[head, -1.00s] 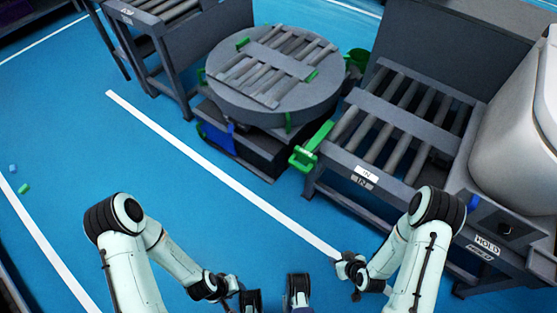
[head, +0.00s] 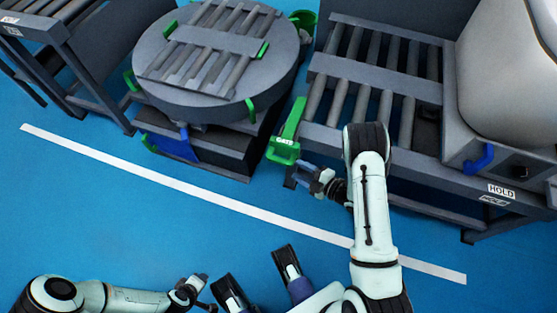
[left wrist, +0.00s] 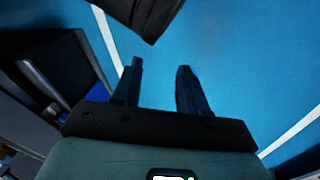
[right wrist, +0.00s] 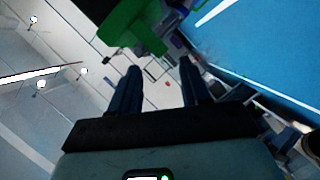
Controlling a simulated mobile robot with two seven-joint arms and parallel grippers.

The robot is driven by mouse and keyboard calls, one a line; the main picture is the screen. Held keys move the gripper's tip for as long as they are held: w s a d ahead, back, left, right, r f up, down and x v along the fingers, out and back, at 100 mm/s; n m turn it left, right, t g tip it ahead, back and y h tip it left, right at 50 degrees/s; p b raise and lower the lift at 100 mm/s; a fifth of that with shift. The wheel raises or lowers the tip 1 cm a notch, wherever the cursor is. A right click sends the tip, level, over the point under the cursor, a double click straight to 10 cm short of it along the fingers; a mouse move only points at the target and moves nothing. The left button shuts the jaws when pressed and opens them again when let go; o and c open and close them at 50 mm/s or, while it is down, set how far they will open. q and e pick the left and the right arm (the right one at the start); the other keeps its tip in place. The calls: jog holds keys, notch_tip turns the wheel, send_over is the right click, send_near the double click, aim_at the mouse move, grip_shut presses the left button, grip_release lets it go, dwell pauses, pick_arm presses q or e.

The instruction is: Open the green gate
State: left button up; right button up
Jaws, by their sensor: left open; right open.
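The green gate (head: 287,135), a bar with a "GATE" label at its near end, sits at the left front corner of the roller conveyor. My right gripper (head: 307,174) is just below and right of the gate's labelled end, open and empty. In the right wrist view the gate (right wrist: 130,22) shows at the top, beyond and left of the open right fingers (right wrist: 160,80). Whether they touch it cannot be told. My left gripper shows open in the left wrist view (left wrist: 158,82), over the blue floor and away from the gate.
A round grey turntable (head: 215,60) with green tabs stands left of the gate. The blue floor in front, crossed by a white line (head: 190,188), is clear.

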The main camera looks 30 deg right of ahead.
aim_at(283, 161)
jog(key=b+x, duration=0.1)
jog(key=x, duration=0.7)
jog(key=shift+f+b, duration=0.1)
jog(key=shift+b, duration=0.2)
jog(key=shift+w+a, duration=0.15)
jog(key=shift+w, duration=0.25)
pick_arm(q)
jog(key=s+f, duration=0.1)
jog(key=s+a+f, duration=0.1)
jog(key=f, duration=0.1)
jog(key=shift+f+g, duration=0.15)
jog(key=shift+g, duration=0.25)
pick_arm(e)
grip_shut()
